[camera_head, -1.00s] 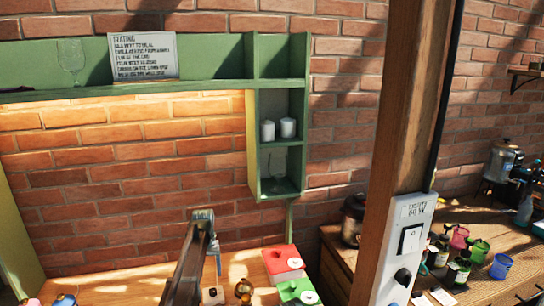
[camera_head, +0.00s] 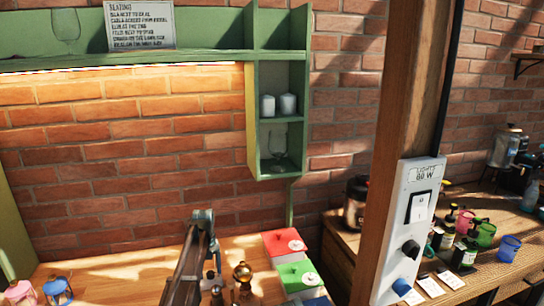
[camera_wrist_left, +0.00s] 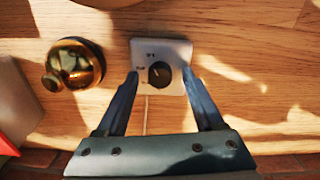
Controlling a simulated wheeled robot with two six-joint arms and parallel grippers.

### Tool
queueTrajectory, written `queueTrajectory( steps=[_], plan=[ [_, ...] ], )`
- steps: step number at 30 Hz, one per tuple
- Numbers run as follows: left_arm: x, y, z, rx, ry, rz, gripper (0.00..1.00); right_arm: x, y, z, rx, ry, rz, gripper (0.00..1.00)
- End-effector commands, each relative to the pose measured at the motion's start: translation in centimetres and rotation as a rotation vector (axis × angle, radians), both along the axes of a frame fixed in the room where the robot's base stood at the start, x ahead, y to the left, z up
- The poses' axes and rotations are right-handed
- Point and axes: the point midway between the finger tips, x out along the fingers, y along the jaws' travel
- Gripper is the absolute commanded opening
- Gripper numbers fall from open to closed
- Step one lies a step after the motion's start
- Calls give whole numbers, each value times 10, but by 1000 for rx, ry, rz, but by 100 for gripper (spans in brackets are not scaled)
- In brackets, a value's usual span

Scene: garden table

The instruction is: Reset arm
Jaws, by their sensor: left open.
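My left gripper (camera_head: 204,218) is at the end of my raised dark arm, over the wooden table in the head view. In the left wrist view, its two blue-grey fingers (camera_wrist_left: 160,75) are spread apart with nothing held between them. A small white box with a black dial (camera_wrist_left: 160,70) shows in the gap between the fingers, on the table below. I cannot tell the height between them. My right gripper is not in view.
A brass, rounded object (camera_wrist_left: 75,65) stands left of the dial box. Red (camera_head: 285,243) and green (camera_head: 298,275) boxes lie right of my arm. A wooden post with a switch panel (camera_head: 415,215) stands further right. A green shelf (camera_head: 282,120) is on the brick wall.

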Motion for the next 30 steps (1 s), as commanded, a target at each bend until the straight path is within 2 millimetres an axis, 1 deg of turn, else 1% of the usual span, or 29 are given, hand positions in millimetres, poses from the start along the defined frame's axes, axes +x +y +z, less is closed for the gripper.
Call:
queueTrajectory(
  steps=[6,12,18,30],
  plan=[
    [0,0,0,0,0,203,69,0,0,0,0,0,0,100],
    [0,0,0,0,0,325,69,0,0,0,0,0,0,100],
    [0,0,0,0,0,373,69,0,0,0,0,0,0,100],
    [-1,0,0,0,0,376,69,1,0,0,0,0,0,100]
  ],
)
